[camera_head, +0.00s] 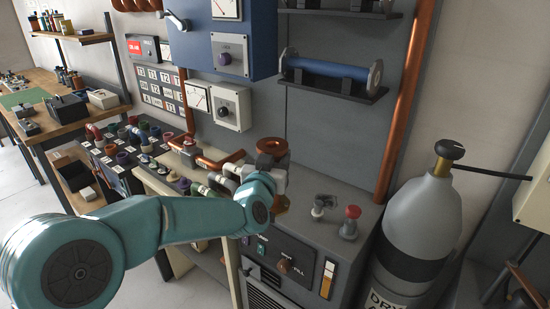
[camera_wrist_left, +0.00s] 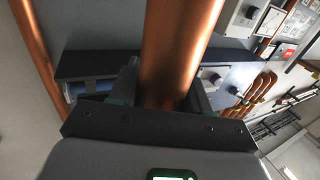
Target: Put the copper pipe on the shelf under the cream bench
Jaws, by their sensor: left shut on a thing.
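The copper pipe (camera_head: 271,147) is held upright in my left gripper (camera_head: 272,178), with its open end up and its lower end showing just below the gripper. In the left wrist view the copper pipe (camera_wrist_left: 180,45) runs between both fingers of my left gripper (camera_wrist_left: 163,95), which is shut on it. The cream bench (camera_head: 150,182) stands left of the grey console, partly hidden behind my teal arm. The shelf under it is mostly hidden by my arm, so I cannot tell what lies there. My right gripper is not in view.
The grey console (camera_head: 330,222) has a red knob and small fittings on top. A grey gas cylinder (camera_head: 420,215) stands to its right. A fixed vertical copper pipe (camera_head: 410,90) runs up the wall. A bent copper pipe (camera_head: 215,162) and several coloured fittings crowd the bench area.

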